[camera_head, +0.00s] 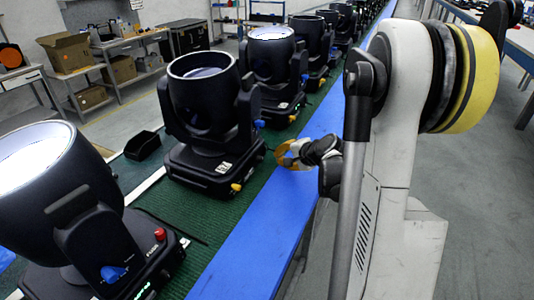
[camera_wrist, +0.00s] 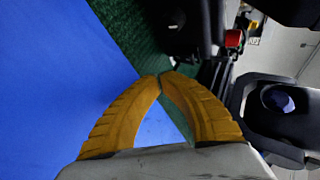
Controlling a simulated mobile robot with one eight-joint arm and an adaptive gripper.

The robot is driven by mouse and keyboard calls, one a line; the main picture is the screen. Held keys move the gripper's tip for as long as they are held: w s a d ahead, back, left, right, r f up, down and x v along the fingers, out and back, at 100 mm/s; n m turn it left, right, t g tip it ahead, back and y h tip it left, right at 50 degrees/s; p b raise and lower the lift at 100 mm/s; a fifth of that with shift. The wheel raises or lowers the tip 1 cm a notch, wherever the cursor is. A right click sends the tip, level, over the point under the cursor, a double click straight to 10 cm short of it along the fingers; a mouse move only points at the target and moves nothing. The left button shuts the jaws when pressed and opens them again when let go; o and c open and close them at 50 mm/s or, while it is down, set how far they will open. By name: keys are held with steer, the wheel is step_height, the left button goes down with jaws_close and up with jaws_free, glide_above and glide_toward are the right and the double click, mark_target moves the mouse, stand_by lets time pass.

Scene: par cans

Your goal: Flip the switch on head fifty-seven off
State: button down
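Several black moving-head lights stand in a row on a green mat. The nearest light (camera_head: 60,195) has a lit lens, a red knob and a blue knob. The second light (camera_head: 207,115) has an unlit-looking lens, a small white label (camera_head: 223,167) and a yellow knob (camera_head: 236,187); the label's number is too small to read. My gripper (camera_head: 281,155) is over the blue strip, to the right of the second light and apart from it. In the wrist view its yellow fingers (camera_wrist: 160,77) meet at the tips with nothing between them. A red switch-like part (camera_wrist: 234,39) shows beyond them.
The blue strip (camera_head: 250,235) runs along the green mat (camera_head: 150,205). A small black open bin (camera_head: 142,145) sits left of the second light. A third, lit light (camera_head: 272,70) stands behind it. Shelves with cardboard boxes (camera_head: 68,50) are at back left. Grey floor (camera_head: 480,200) is clear at right.

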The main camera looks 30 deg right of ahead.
steer(key=shift+s+d+r, duration=0.15)
steer(key=shift+s+d, duration=0.35)
steer(key=shift+s, duration=0.35)
steer(key=shift+s+d+r, duration=0.15)
steer(key=shift+s+d, duration=0.3)
steer(key=shift+s, duration=0.4)
steer(key=a+r+n, duration=0.1)
steer(key=a, duration=0.2)
steer(key=a+r+n+g, duration=0.1)
steer(key=a, duration=0.2)
steer(key=s+a+r+n, duration=0.1)
steer(key=a+r, duration=0.1)
steer(key=a, duration=0.2)
steer(key=shift+a+n+y, duration=0.1)
steer(key=shift+n+y, duration=0.2)
steer(key=shift+n, duration=0.1)
steer(key=s+a+r+n+g+h, duration=0.1)
steer(key=s+a+r+n, duration=0.3)
steer(key=s+a+n, duration=0.8)
steer(key=s+a+g, duration=0.1)
steer(key=s+a, duration=0.4)
steer(key=a, duration=0.1)
steer(key=shift+s+a+n+g, duration=0.3)
steer(key=shift+s+a+g, duration=0.05)
steer(key=shift+s+g, duration=0.05)
